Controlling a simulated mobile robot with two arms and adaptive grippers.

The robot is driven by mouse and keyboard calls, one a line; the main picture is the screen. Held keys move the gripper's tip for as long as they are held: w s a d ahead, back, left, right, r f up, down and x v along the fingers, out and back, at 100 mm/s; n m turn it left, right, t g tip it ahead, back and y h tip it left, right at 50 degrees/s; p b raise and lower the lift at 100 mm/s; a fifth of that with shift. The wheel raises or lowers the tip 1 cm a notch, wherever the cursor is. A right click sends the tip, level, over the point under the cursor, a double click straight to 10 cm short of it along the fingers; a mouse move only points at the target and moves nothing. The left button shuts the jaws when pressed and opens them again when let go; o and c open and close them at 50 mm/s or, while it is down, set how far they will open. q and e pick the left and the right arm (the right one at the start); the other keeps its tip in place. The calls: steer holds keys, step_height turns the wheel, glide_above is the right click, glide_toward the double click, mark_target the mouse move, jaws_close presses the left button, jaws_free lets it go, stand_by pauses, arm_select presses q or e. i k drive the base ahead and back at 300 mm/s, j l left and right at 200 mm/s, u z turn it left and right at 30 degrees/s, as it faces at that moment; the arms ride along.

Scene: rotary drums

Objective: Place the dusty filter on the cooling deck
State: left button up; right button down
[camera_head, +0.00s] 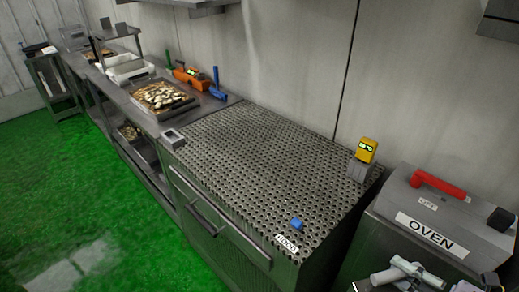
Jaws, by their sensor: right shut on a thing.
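The cooling deck seems to be the wide perforated metal top (250,165) of the counter in the middle; its front label is too small to read surely. My right gripper (410,270) shows only in part at the bottom right edge, in front of the oven and to the right of the deck. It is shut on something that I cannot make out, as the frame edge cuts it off. I cannot pick out the dusty filter for sure. My left gripper is not in view.
A small blue piece (297,223) lies near the deck's front corner. A yellow device (367,150) stands on a grey block at its back right. The oven (440,215) has a red handle. A food tray (162,98) is at the left. Most of the deck is bare.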

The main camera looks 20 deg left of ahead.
mark_target(252, 148)
steer(key=i+j+z, duration=0.2)
steer(key=j, duration=0.7)
steer(key=i+j+z, duration=0.2)
steer(key=j, duration=0.7)
steer(key=j+z, duration=0.25)
steer(key=j, duration=0.65)
